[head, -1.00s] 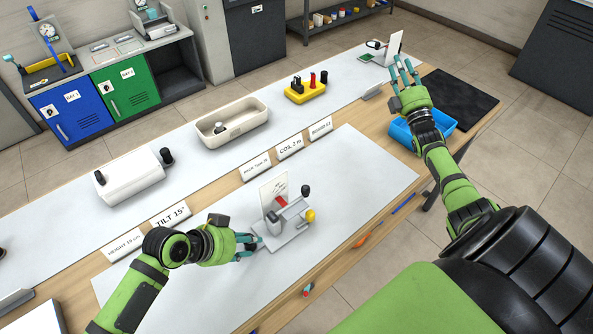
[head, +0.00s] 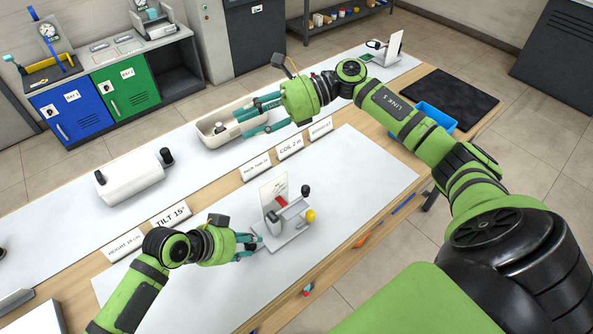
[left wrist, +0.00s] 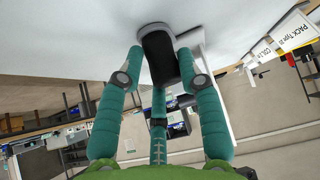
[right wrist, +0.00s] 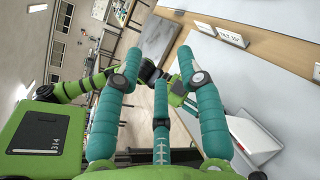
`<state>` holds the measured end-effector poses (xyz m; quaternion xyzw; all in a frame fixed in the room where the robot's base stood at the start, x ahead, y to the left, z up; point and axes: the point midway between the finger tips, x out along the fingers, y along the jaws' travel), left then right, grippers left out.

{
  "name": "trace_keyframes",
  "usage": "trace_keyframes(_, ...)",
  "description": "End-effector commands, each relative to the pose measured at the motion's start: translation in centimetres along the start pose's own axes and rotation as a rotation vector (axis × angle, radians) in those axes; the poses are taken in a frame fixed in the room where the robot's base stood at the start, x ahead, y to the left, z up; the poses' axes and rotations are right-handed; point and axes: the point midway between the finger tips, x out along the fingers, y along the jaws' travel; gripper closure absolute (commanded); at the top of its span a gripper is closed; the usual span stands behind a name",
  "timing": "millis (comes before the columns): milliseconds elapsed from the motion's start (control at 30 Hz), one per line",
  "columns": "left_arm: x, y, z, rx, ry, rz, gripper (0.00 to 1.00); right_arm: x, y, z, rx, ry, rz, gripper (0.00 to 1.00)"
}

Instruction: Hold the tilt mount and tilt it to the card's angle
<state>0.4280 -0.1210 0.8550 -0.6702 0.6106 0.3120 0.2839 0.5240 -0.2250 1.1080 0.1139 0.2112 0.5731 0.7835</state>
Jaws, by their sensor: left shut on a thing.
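The tilt mount, a light grey base (head: 287,240) with an upright white plate (head: 272,187), a red part, a black knob (head: 305,190) and a yellow knob (head: 310,215), stands on the near grey mat. My left gripper (head: 258,241) is at its left side. In the left wrist view its fingers close around a dark block (left wrist: 159,58) of the mount. The "TILT 15°" card (head: 171,214) stands behind and left of the mount; it also shows in the right wrist view (right wrist: 232,37). My right gripper (head: 262,117) is open and empty by the cream tray.
The cream tray (head: 207,137) holds a small grey part. A white box with black knobs (head: 130,180) stands left of it. More cards, such as "COIL 2 m" (head: 290,147), line the mat's back edge. A blue bin (head: 436,117) is at the right. The mat right of the mount is clear.

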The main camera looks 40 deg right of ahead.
Motion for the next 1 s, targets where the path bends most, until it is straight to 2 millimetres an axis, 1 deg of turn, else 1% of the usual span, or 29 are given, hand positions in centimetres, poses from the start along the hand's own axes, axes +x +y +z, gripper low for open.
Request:
trace_keyframes(33,0.0,0.0,-0.1,0.001,0.003,-0.001,1.0,1.0,0.8,-1.8,-0.08,0.141,0.009,0.62)
trace_keyframes(67,0.0,0.0,-0.1,0.001,0.003,-0.001,1.0,1.3,1.2,-3.1,-0.125,0.228,0.012,0.62)
trace_keyframes(100,0.0,0.0,-0.1,0.001,0.003,-0.001,1.0,1.6,1.5,-4.8,-0.182,0.342,0.016,0.62)
trace_keyframes(133,0.0,0.0,-0.1,0.001,0.003,-0.001,1.0,1.6,1.6,-6.0,-0.223,0.428,0.016,0.62)
trace_keyframes(200,0.0,0.0,-0.1,0.001,0.003,-0.001,1.0,1.0,1.7,-8.7,-0.319,0.624,0.014,0.62)
trace_keyframes(267,0.0,0.0,-0.1,0.001,0.003,-0.001,1.0,-0.1,1.4,-10.6,-0.392,0.784,0.006,0.62)
trace_keyframes(300,0.0,0.0,-0.1,0.001,0.003,-0.001,1.0,-0.9,1.2,-11.7,-0.435,0.882,0.0,0.62)
trace_keyframes(333,0.0,0.0,-0.1,0.001,0.003,-0.001,1.0,-1.5,1.0,-12.3,-0.466,0.951,-0.008,0.62)
trace_keyframes(400,0.0,0.0,-0.1,0.001,0.003,-0.001,1.0,-3.1,0.5,-13.3,-0.526,1.093,-0.024,0.62)
trace_keyframes(500,0.0,0.0,-0.1,0.001,0.003,-0.001,1.0,-5.1,-0.1,-14.1,-0.588,1.248,-0.048,0.62)
trace_keyframes(633,0.0,0.0,-0.1,0.001,0.003,-0.001,1.0,-6.7,-0.5,-14.4,-0.63,1.362,-0.073,0.62)
trace_keyframes(767,0.0,0.0,-0.1,0.001,0.003,-0.001,1.0,-7.2,-0.8,-14.8,-0.643,1.401,-0.08,0.62)
trace_keyframes(867,0.0,0.0,-0.1,0.001,0.003,-0.001,1.0,-7.0,-1.2,-15.7,-0.643,1.402,-0.08,0.62)
trace_keyframes(1000,0.0,0.0,-0.1,0.001,0.003,-0.001,1.0,-6.6,-1.9,-17.2,-0.642,1.399,-0.079,0.62)
